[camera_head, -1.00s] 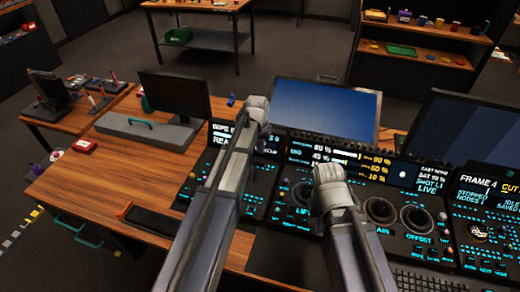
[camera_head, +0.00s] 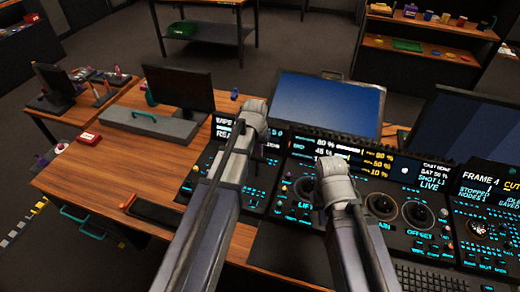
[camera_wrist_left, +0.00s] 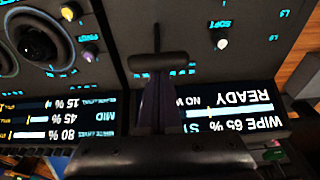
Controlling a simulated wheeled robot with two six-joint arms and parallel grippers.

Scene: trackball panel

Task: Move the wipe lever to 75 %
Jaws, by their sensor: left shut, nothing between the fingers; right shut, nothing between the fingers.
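The wipe lever (camera_wrist_left: 172,62) shows in the left wrist view as a dark T-shaped handle on the black panel. The wipe display (camera_wrist_left: 228,110) beside it, upside down in that view, reads WIPE 65 % and READY. My left gripper (camera_wrist_left: 156,82) is shut and empty, its dark fingers reaching up to the handle's near side. They look close to or touching it; I cannot tell which. In the head view my left gripper (camera_head: 252,120) is over the left panel section and hides the lever. My right gripper (camera_head: 335,180) is shut and empty over the middle section.
Trackballs (camera_head: 381,206) and lit keys lie right of my right gripper. A white knob (camera_wrist_left: 222,42) and a dark trackball (camera_wrist_left: 36,40) flank the lever. A blue monitor (camera_head: 327,108) stands behind the panel. The wooden desk (camera_head: 105,185) is mostly clear at left.

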